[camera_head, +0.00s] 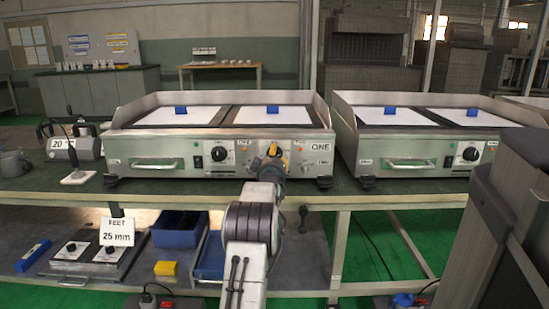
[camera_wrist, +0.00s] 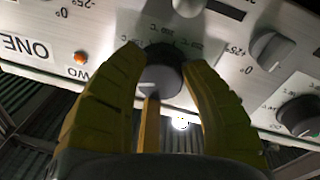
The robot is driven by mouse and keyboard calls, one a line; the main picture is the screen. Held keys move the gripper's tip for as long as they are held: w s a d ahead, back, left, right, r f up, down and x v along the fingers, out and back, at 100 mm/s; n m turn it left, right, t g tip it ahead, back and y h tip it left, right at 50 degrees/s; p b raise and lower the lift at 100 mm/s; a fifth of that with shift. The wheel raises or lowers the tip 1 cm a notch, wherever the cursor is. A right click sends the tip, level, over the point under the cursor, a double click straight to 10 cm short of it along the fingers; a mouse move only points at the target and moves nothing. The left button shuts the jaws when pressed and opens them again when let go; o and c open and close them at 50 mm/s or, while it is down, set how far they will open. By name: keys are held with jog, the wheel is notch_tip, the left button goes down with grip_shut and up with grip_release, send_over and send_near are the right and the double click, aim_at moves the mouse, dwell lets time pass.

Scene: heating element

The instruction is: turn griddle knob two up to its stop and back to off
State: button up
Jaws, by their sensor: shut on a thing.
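The griddle (camera_head: 135,146) marked ONE stands on the bench, with knobs along its steel front. The black knob two (camera_wrist: 163,82) shows in the wrist view beside an orange lamp and a partly cut label ending in WO; its printed scale is partly covered. My gripper (camera_wrist: 164,61) has its yellow fingers shut on knob two from both sides. In the head view my gripper (camera_head: 273,152) is at the right of the front panel and hides the knob. The other black knob (camera_head: 218,153) is left of it. I cannot read knob two's exact setting.
A second griddle (camera_head: 430,148) stands close on the right. Grey offset knobs (camera_wrist: 272,50) and another black knob (camera_wrist: 299,115) lie near my fingers. A lower shelf holds blue bins (camera_head: 180,229).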

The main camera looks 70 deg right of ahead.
jog(key=shift+f+n, duration=0.1)
jog(key=shift+n, duration=0.5)
jog(key=o, duration=1.2)
jog(key=shift+w, duration=0.1)
jog(key=shift+a, duration=0.1)
jog(key=shift+v, duration=5.85)
